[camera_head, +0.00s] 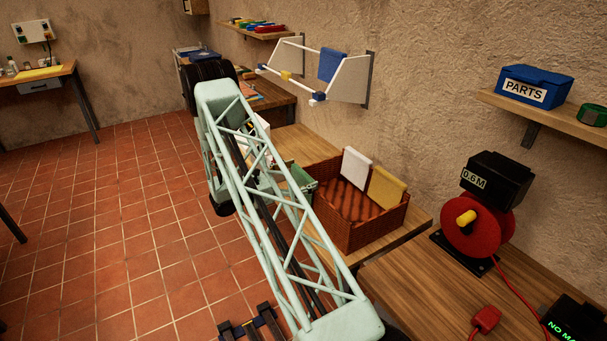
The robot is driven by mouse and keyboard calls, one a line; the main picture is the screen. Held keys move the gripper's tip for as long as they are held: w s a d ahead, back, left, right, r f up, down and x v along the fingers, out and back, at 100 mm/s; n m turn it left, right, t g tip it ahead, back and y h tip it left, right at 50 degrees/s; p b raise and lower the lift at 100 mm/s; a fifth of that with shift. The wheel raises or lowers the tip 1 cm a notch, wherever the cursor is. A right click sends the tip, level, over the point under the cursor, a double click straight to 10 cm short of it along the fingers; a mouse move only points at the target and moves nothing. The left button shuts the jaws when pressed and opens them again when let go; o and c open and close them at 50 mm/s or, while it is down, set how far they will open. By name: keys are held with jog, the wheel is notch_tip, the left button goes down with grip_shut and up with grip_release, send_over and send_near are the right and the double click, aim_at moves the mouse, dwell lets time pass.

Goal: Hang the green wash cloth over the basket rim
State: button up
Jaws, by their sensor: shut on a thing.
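The woven red-brown basket (375,232) stands on the wooden bench, right of my pale green lattice arm. A green cloth-like piece (301,177) shows at the basket's back left corner, partly hidden behind the arm. I cannot tell whether it touches the rim or hangs over it. My gripper cannot be made out; my own arm covers the area left of the basket.
A rack with a blue cloth (332,65) is on the wall above. A red cable reel (477,228) stands on the bench (420,285) at right, its red cable trailing forward. A shelf (550,117) holds a blue PARTS box (534,86). The tiled floor at left is open.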

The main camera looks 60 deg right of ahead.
jog(key=o, duration=0.4)
jog(key=shift+a, duration=0.1)
jog(key=shift+v, duration=5.95)
jog(key=shift+r, duration=0.15)
